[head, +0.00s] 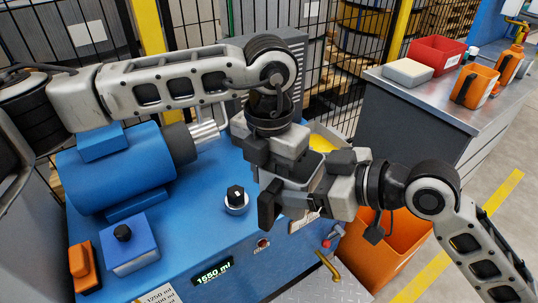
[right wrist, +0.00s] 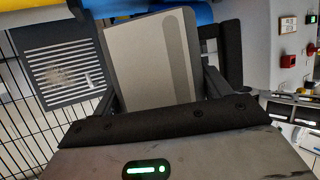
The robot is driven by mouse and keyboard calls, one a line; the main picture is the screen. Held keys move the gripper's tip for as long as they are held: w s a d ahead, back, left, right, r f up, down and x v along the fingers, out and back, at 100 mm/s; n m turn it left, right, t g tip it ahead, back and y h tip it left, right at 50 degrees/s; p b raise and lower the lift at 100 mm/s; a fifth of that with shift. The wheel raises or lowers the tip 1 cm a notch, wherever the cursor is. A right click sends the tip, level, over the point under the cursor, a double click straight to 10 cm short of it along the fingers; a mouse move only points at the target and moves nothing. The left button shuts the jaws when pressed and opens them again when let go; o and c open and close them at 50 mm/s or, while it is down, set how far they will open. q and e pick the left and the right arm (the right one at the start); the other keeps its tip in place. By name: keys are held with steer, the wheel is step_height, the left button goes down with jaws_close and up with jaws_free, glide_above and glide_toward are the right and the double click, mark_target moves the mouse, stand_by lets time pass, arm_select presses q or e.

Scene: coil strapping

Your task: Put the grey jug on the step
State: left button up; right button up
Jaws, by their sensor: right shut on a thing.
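My right gripper (head: 292,186) is over the front of the blue machine, its arm coming in from the right. In the right wrist view its dark fingers stand on both sides of a light grey, flat-sided body with a darker stripe, which I take as the grey jug (right wrist: 146,62). In the head view the jug is mostly hidden among the grippers. My left gripper (head: 284,142) is right behind and above the right one. Its fingertips are hidden. A grey tread-plate surface, likely the step (head: 322,290), shows at the bottom edge, below the machine's front.
The blue machine (head: 215,250) carries a motor (head: 115,170), a knob (head: 236,198) and a display reading 1550 ml. An orange bin (head: 408,262) stands right of it. A bench (head: 425,95) holds orange jugs (head: 474,85), a red box (head: 436,55) and a pale block.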

arm_select(q)
steer(key=shift+f, duration=0.25)
jaws_close()
arm_select(e)
steer(key=o, duration=1)
